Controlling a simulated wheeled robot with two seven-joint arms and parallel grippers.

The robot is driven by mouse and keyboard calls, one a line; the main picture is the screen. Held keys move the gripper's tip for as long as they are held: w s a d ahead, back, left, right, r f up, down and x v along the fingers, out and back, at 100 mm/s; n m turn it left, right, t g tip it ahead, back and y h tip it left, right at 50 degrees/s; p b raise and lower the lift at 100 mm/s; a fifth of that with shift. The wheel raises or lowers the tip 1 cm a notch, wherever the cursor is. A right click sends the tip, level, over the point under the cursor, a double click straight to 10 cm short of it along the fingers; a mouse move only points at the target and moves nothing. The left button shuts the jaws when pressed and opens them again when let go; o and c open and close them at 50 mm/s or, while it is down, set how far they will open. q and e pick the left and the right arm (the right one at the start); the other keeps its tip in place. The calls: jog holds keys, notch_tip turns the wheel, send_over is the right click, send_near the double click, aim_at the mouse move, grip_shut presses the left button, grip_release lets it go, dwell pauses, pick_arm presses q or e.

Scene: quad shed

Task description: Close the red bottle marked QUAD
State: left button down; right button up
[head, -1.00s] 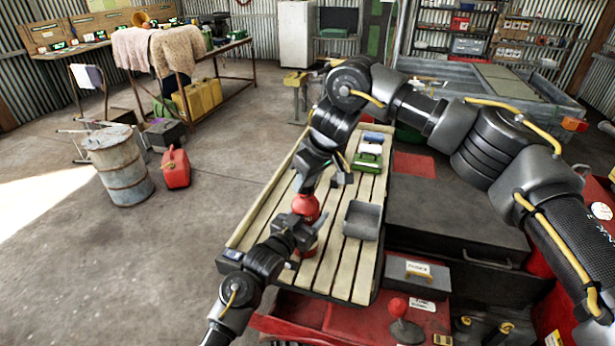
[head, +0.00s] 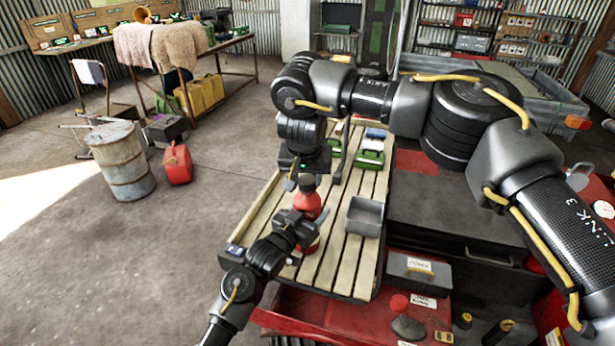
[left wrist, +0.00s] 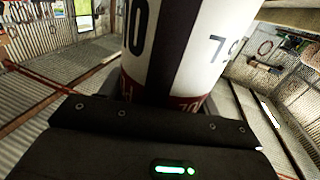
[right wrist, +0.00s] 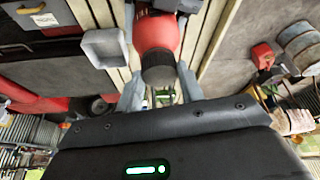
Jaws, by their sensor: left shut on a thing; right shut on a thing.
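The red bottle (head: 307,201) stands on the slatted bench, with a dark top (head: 307,182). My left gripper (head: 303,224) is shut around its lower body. The left wrist view shows the bottle's white label (left wrist: 190,42) with numbers and a red band up close. My right gripper (head: 313,179) points down over the bottle top. In the right wrist view, its fingers (right wrist: 162,90) are on either side of the dark cap (right wrist: 160,70), in front of the red shoulder (right wrist: 156,34). I cannot tell whether the cap is seated. No QUAD marking is readable.
A grey open tray (head: 364,216) sits just right of the bottle on the slatted bench (head: 322,262). Green boxes (head: 369,158) lie farther back. A grey case (head: 418,268) and a red-knobbed lever (head: 400,305) are at the front right. Open floor lies to the left.

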jog(key=shift+d, duration=0.1)
jog(key=o, duration=0.9)
jog(key=shift+r, duration=2.25)
jog(key=shift+c, duration=0.2)
